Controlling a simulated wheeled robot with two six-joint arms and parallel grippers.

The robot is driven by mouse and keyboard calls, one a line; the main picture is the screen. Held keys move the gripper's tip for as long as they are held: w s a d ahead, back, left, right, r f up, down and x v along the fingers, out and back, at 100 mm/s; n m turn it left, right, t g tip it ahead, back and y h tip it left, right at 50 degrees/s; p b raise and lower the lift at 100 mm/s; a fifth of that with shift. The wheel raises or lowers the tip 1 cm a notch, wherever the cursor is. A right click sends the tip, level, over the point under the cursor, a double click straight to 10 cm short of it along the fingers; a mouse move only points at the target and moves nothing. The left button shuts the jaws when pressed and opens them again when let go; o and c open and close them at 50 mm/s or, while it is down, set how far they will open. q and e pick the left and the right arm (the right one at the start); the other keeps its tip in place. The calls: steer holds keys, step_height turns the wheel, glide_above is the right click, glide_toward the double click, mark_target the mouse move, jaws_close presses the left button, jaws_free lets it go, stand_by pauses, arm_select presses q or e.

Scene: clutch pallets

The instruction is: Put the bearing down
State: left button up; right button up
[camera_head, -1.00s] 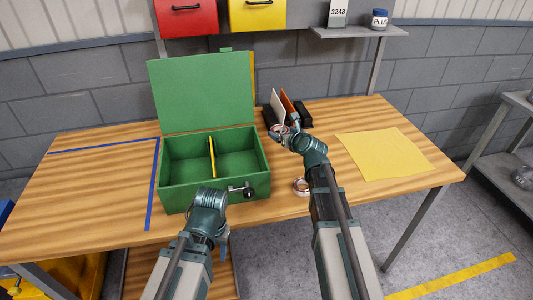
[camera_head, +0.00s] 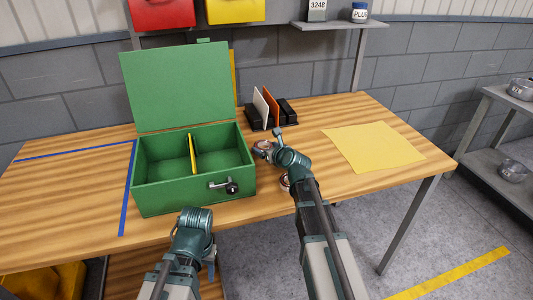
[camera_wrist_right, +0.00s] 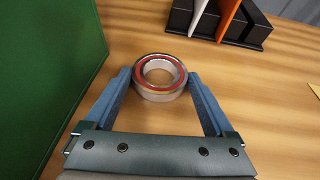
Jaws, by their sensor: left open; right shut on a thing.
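The bearing (camera_wrist_right: 160,77), a silver ring with a red inner band, is between the fingertips of my right gripper (camera_wrist_right: 161,85), which is shut on it. In the head view the bearing (camera_head: 264,146) is over the wood table, just right of the open green box (camera_head: 190,194). Whether it touches the table I cannot tell. A second ring (camera_head: 285,183) lies on the table, partly hidden behind my right arm. My left gripper (camera_head: 210,264) is open and low in front of the table edge; its fingers are mostly hidden.
A black rack (camera_head: 286,112) with white and orange plates stands behind the right gripper. A yellow cloth (camera_head: 373,147) lies at the right of the table (camera_head: 330,180). The box has a yellow divider and a front latch (camera_head: 230,187). Bare wood lies between rack and cloth.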

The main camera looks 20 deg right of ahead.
steer(key=shift+r, duration=0.15)
steer(key=o, duration=1.4)
steer(key=shift+f, duration=0.2)
steer(key=shift+r, duration=0.15)
steer(key=shift+s+r, duration=0.2)
steer(key=shift+s, duration=0.1)
steer(key=p+v, duration=0.4)
steer(key=v, duration=0.7)
steer(key=shift+s+d+p, duration=0.15)
steer(key=shift+s+p, duration=0.05)
steer(key=shift+p, duration=0.15)
